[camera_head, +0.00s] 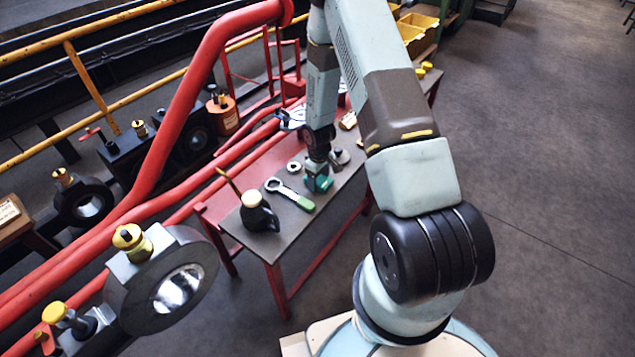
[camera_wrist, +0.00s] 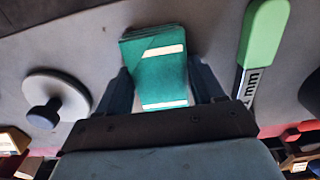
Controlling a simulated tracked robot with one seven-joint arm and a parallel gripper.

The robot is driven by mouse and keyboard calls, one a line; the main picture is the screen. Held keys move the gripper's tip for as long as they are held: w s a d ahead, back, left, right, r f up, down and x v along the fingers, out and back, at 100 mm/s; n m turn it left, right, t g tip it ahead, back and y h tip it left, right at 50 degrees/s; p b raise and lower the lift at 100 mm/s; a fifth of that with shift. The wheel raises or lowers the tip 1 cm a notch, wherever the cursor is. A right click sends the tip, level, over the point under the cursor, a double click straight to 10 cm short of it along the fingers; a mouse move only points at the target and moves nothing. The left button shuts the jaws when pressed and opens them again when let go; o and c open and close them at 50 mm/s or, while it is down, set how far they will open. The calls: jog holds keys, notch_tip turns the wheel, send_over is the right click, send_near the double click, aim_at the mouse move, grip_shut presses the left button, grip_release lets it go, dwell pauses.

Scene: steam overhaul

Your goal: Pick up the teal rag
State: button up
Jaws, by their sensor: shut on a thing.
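The teal rag (camera_wrist: 158,70) is a folded, block-like cloth with pale stripes. In the wrist view it sits between the two fingers of my gripper (camera_wrist: 160,85), which are shut on its sides. In the head view the teal rag (camera_head: 320,184) shows at the end of my arm, low over the grey-topped bench, partly hidden by my gripper (camera_head: 317,172). I cannot tell whether the rag touches the bench top.
A green-handled wrench (camera_head: 290,194) lies beside the rag, and its handle (camera_wrist: 264,35) is close by in the wrist view. A black oil can (camera_head: 258,212) stands near the bench's front end. A round disc with a dark knob (camera_wrist: 50,100) lies opposite the wrench.

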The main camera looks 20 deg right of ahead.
aim_at(319, 179)
jog(key=shift+r, duration=0.15)
jog(key=shift+r, duration=0.3)
notch_tip(319, 179, up, 2)
jog(key=shift+r, duration=0.1)
jog(key=s+a+r, duration=0.2)
jog(key=s+r, duration=0.8)
jog(key=s, duration=0.4)
